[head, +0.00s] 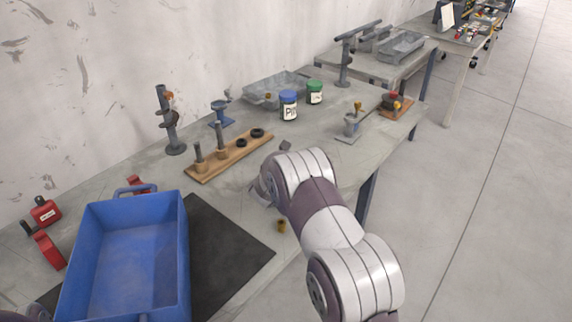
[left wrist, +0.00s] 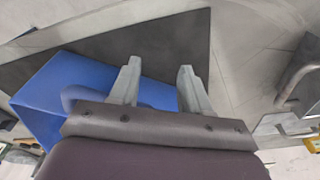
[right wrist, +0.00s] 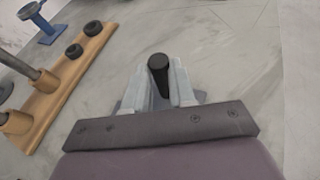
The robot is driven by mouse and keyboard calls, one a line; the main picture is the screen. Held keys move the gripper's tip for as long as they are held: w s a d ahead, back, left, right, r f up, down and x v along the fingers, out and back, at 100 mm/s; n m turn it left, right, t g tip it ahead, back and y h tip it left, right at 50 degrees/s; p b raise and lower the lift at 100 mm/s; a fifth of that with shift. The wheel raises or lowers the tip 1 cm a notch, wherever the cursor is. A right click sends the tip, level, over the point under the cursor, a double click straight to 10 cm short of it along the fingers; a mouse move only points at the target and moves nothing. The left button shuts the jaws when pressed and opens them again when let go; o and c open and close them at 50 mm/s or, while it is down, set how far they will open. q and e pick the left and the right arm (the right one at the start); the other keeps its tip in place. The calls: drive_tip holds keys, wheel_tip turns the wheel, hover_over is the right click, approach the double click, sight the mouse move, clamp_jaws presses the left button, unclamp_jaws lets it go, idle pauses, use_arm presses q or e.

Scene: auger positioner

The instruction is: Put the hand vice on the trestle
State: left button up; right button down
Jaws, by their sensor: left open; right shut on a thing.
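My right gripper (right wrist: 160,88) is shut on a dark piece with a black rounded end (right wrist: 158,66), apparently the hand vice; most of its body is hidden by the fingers. In the head view a small dark grey part of it (head: 285,146) seems to show beyond my right arm, which hides the gripper. A grey stand with a long bar across its top (head: 345,62), probably the trestle, stands at the far end of the bench. My left gripper (left wrist: 158,82) is open and empty above the blue crate (left wrist: 45,95), near its handle.
A wooden board (head: 232,160) with pegs and black rings lies mid-bench. Blue-lidded (head: 289,106) and green-lidded jars (head: 315,93) stand beyond, with a grey vice-like piece (head: 351,125) to their right.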

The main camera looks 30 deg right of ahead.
drive_tip(key=shift+r, duration=0.15)
drive_tip(key=c, duration=0.9)
unclamp_jaws()
drive_tip(key=shift+c, duration=0.2)
drive_tip(key=shift+s, duration=0.1)
